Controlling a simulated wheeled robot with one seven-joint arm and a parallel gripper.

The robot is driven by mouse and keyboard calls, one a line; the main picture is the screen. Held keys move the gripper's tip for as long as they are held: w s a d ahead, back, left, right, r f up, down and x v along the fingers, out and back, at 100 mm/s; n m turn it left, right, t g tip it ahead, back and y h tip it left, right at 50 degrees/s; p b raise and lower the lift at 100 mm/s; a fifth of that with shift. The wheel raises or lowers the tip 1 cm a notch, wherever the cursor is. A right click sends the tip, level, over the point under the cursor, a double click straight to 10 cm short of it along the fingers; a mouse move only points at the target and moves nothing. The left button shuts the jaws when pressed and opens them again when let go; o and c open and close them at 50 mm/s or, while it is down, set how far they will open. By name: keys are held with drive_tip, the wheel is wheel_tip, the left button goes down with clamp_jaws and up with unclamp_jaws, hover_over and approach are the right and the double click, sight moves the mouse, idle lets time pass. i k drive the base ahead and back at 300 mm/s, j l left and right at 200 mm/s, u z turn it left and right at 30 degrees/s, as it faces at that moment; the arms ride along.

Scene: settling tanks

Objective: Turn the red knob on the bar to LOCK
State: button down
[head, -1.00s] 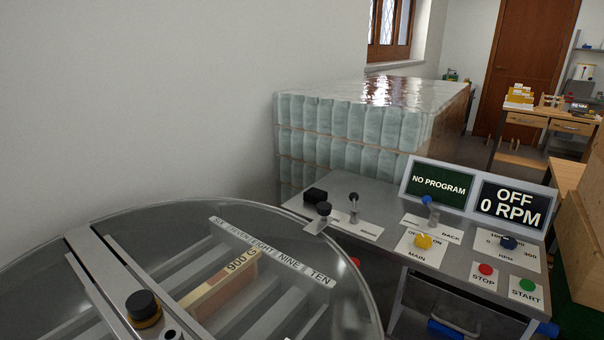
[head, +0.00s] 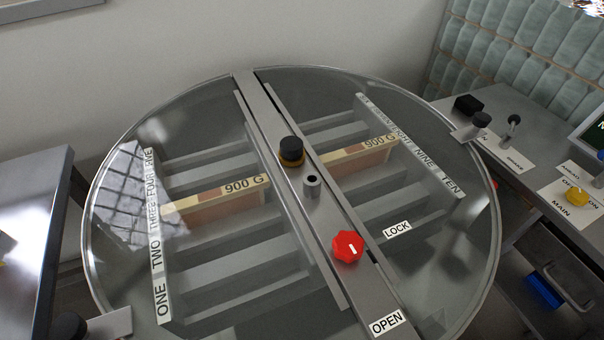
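The red knob (head: 348,247) sits on the metal bar (head: 272,131) that crosses the round clear lid (head: 215,245). A short white mark on the knob's top points to the lower right, between the two labels. The LOCK label (head: 397,230) is to the knob's right, and the OPEN label (head: 386,323) is below it near the bar's front end. A black knob with a yellow-brown collar (head: 291,151) and a small grey post (head: 312,184) are farther up the bar. My gripper is not in view.
Under the lid are slots with two 900 G blocks (head: 228,196). A control desk (head: 505,110) stands at the right with a yellow MAIN knob (head: 577,197) and a brake lever (head: 513,124). A grey table (head: 35,200) is at the left, and a wall lies behind.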

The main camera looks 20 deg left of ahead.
sight(347, 247)
drive_tip(key=l+u, duration=0.15)
drive_tip(key=u, duration=0.2)
drive_tip(key=l+u, duration=0.2)
drive_tip(key=u, duration=0.2)
drive_tip(key=l+u, duration=0.15)
drive_tip(key=u, duration=0.2)
